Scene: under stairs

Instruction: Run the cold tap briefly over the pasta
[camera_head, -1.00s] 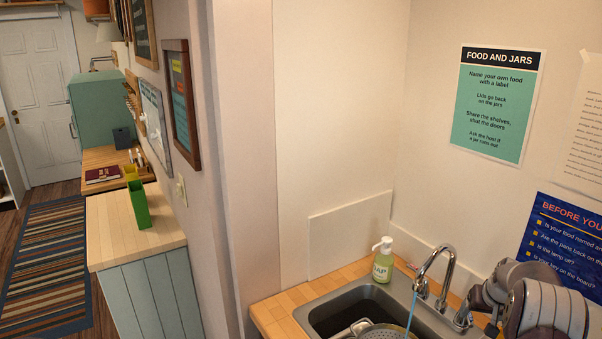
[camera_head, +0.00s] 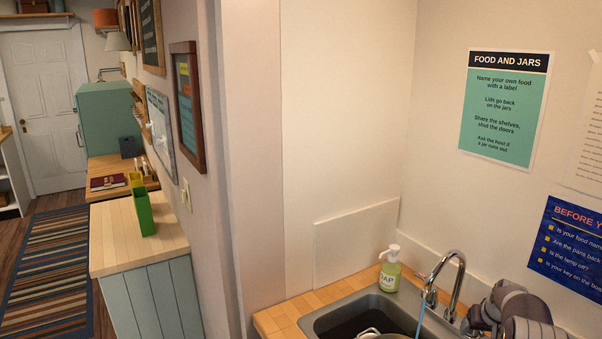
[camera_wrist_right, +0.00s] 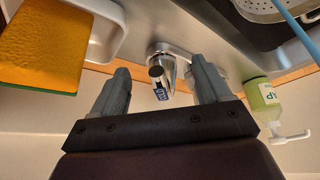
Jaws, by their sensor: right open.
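The tap (camera_head: 455,283) stands at the sink's back edge, and a thin blue stream of water (camera_head: 420,320) falls from its spout. The stream also shows in the right wrist view (camera_wrist_right: 298,28). A metal colander (camera_head: 382,335) sits in the sink, mostly cut off by the bottom edge; its perforated side shows in the right wrist view (camera_wrist_right: 262,10). I cannot make out any pasta. My right gripper (camera_wrist_right: 158,68) is open, with its fingers on either side of a chrome tap handle (camera_wrist_right: 162,72) bearing a blue label. Contact cannot be told. My left gripper is not in view.
A soap bottle (camera_head: 390,268) stands at the sink's back left corner. A yellow and green sponge (camera_wrist_right: 42,45) lies in a white tray (camera_wrist_right: 112,22) near my right gripper. The wall rises close behind the tap. A wooden counter (camera_head: 135,238) with a green container stands left.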

